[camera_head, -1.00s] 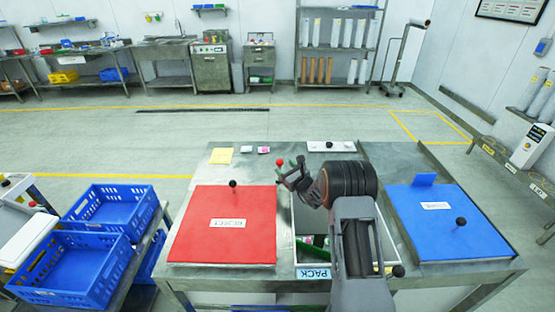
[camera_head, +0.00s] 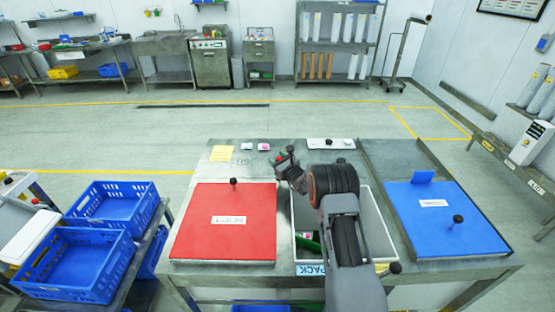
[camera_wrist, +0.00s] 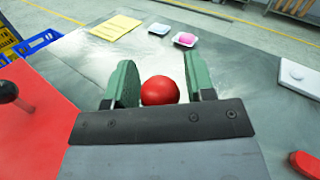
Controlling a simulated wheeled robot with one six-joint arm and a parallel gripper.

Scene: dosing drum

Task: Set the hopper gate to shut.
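A red ball knob (camera_wrist: 160,91) shows in the wrist view between the two green fingers of my gripper (camera_wrist: 160,88). A narrow gap shows on each side of the ball, so the fingers look open around it. What the ball is mounted on is hidden behind the gripper. In the head view my gripper (camera_head: 284,158) is over the back of the steel table, with a small bit of red at its tip. I cannot tell which part is the hopper gate, or its setting.
A red REJECT lid (camera_head: 225,240) with a black knob lies left of the open PACK bin (camera_head: 303,212). A blue lid (camera_head: 445,235) lies to the right. A yellow note (camera_head: 221,153), small dishes (camera_head: 263,146) and a white plate (camera_head: 331,143) are at the table's back.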

